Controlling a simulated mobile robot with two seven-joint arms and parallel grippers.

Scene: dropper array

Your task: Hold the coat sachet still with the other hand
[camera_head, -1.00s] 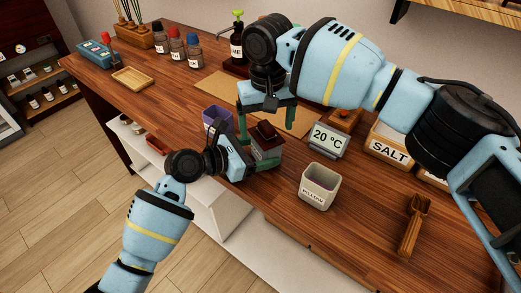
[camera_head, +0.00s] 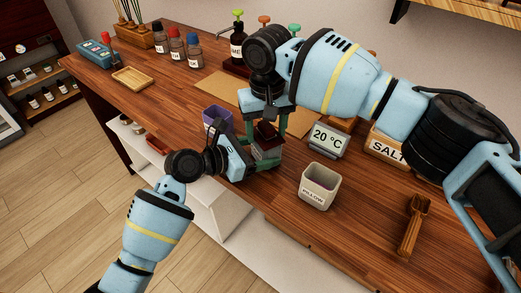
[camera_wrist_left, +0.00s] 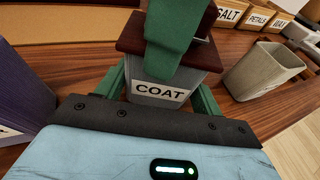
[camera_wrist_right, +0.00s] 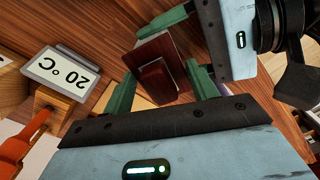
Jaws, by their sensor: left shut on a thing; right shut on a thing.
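The coat sachet shows as a grey box-like container (camera_head: 267,166) with a dark red-brown lid (camera_head: 266,134) and knob. Its COAT label (camera_wrist_left: 160,91) faces the left wrist camera. It stands upright near the front edge of the counter. My left gripper (camera_head: 262,163) is shut on the grey body from the front, one finger along each side. My right gripper (camera_head: 266,124) comes from above with its fingers on opposite sides of the lid (camera_wrist_right: 150,48), shut on it. One right finger hides part of the lid in the left wrist view.
A purple container (camera_head: 216,118) stands close on the left. A 20 °C display (camera_head: 327,139) and a pale cup (camera_head: 319,187) stand to the right. A wooden scoop (camera_head: 411,228) lies farther right, near a SALT box (camera_head: 386,149). Bare counter lies around the cup and scoop.

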